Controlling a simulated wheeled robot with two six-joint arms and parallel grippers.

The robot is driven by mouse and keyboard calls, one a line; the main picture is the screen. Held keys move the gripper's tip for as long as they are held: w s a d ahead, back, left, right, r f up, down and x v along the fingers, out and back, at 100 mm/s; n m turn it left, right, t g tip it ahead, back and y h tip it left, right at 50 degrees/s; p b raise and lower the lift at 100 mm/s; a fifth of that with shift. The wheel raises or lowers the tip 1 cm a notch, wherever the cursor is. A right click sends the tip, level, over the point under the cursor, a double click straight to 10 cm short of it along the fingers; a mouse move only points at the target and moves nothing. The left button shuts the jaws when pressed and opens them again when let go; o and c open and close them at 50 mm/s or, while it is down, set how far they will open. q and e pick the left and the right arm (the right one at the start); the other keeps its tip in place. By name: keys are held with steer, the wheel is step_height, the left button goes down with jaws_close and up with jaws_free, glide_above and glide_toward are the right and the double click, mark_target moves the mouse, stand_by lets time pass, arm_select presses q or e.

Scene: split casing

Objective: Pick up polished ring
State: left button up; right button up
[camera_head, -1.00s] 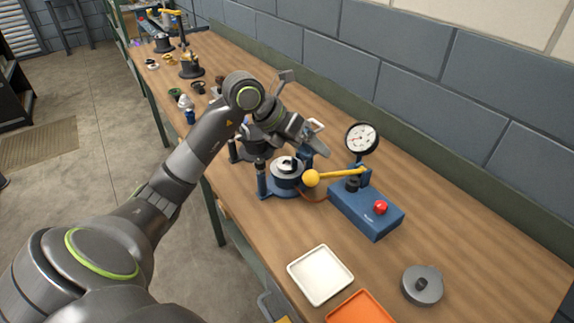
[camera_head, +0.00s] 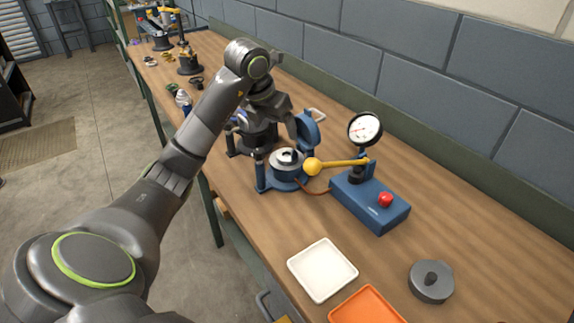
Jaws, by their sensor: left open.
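A shiny silver ring (camera_head: 287,157), which looks like the polished ring, sits in the round blue fixture (camera_head: 292,184) in the middle of the bench. A small dark opening or core shows at its centre. My left gripper (camera_head: 291,130) reaches in from the left and hangs just above and behind the ring. Its jaws are open and look apart from the ring, though the wrist partly hides them. My right gripper is not in view.
A yellow-knobbed lever (camera_head: 313,166) runs to a blue box (camera_head: 371,203) with a red button and dial gauge (camera_head: 365,128). A white tray (camera_head: 322,270), orange tray (camera_head: 365,305) and dark grey disc (camera_head: 431,281) lie in front. The right bench is clear.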

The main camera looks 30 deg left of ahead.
arm_select(q)
steer(key=b, duration=0.4)
glide_toward(287, 156)
steer(key=shift+p+x, duration=0.55)
steer(key=shift+x, duration=0.25)
steer(key=shift+p+x, duration=0.7)
steer(key=shift+x, duration=2.25)
steer(key=c, duration=1.2)
steer(key=shift+r, duration=0.1)
steer(key=shift+r, duration=0.1)
step_height(287, 156, up, 18)
steer(key=p, duration=0.7)
